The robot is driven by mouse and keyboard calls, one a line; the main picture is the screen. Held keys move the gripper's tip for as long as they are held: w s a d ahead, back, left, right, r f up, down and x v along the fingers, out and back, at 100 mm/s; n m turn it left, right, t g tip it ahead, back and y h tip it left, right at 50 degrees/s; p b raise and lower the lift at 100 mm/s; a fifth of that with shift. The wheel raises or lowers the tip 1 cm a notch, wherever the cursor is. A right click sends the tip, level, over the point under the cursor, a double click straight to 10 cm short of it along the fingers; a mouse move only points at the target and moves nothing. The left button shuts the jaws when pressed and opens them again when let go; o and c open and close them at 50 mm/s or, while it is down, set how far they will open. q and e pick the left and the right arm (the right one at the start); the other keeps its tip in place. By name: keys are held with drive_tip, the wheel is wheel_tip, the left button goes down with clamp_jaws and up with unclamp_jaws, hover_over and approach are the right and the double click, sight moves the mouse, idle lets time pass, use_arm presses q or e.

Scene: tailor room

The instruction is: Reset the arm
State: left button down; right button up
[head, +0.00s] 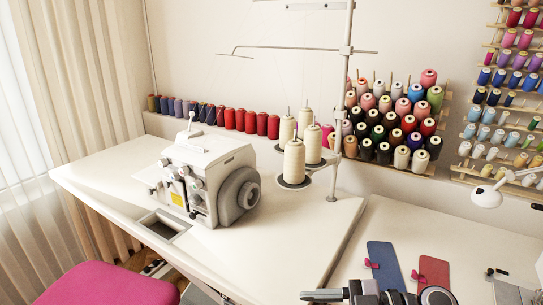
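A dark grey and black mechanical part of mine (380,295) shows at the bottom edge, right of centre, with a narrow end pointing left. It looks like my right gripper or wrist, cut off by the frame, and I cannot tell whether its fingers are open or shut. I see nothing held in it. It shows in front of the tables' near edge, below a blue flat piece (385,265) and a red flat piece (433,272). My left gripper is not in view.
A white sewing machine (208,178) stands on the left white table (105,165). Cream thread cones (294,162) and a thread stand pole (343,110) are beside it. Spool racks line the wall. A white lamp (487,196) is at right. A pink chair (110,287) is at lower left.

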drive_tip(key=d+f+m+t+h+p, duration=0.2)
drive_tip(key=d+m+t+h, duration=0.45)
drive_tip(key=m+t, duration=0.8)
drive_tip(key=s+d+f+m+g+h, duration=0.2)
drive_tip(key=s+d+f+g+h, duration=0.1)
drive_tip(key=s+f, duration=0.3)
drive_tip(key=s+d+f+m+g+h+p, duration=0.1)
drive_tip(key=s+d+f+m+g+h, duration=0.1)
drive_tip(key=s+f, duration=0.4)
wheel_tip(320, 180, down, 4)
drive_tip(key=shift+s+d+r+g+h, duration=0.3)
drive_tip(key=shift+d+g+h, duration=0.2)
drive_tip(key=shift+h, duration=0.65)
